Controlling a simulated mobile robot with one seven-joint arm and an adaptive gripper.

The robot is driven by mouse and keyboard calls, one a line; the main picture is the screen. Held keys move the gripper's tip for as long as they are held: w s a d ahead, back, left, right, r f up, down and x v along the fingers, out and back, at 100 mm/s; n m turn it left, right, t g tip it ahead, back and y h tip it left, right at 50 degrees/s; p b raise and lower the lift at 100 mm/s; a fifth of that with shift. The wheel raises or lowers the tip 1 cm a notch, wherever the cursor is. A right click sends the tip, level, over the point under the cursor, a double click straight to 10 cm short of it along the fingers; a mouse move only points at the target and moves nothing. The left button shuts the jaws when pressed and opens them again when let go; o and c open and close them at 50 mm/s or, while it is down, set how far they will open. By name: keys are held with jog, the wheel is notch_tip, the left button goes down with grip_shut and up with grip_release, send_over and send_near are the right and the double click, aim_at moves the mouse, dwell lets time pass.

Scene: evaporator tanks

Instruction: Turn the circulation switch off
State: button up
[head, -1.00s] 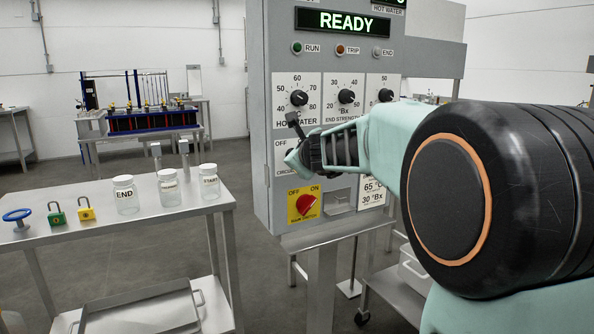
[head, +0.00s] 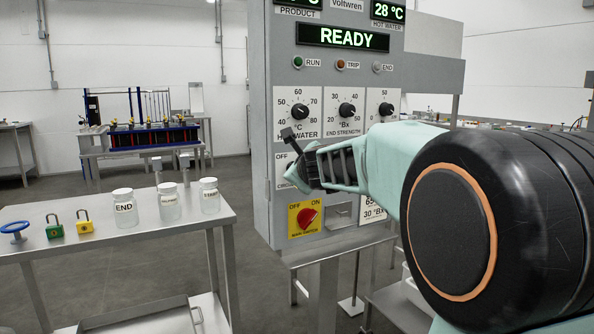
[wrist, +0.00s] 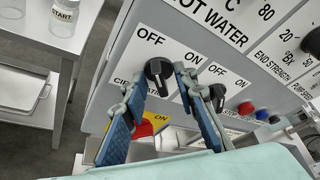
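The circulation switch is a black knob (wrist: 158,76) on a white plate marked OFF and ON, seen in the wrist view; most of its name is hidden. My gripper (wrist: 160,86) is open, with its blue-padded fingertips on either side of this knob. I cannot tell whether they touch it. A second black knob (wrist: 216,95) on an OFF/ON plate lies just beyond the right finger. In the head view my gripper (head: 305,166) is at the panel's left side and covers the circulation knob; only part of its plate (head: 281,158) shows.
The grey control panel (head: 262,110) shows READY. Below my gripper is the red main switch (head: 308,217) on a yellow plate. A steel table (head: 90,248) on the left holds jars, padlocks and a blue handwheel. Open floor lies behind it.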

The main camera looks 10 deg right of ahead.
jog(key=shift+s, duration=0.1)
jog(key=v, duration=0.7)
dwell(0.4)
jog(key=shift+s, duration=0.15)
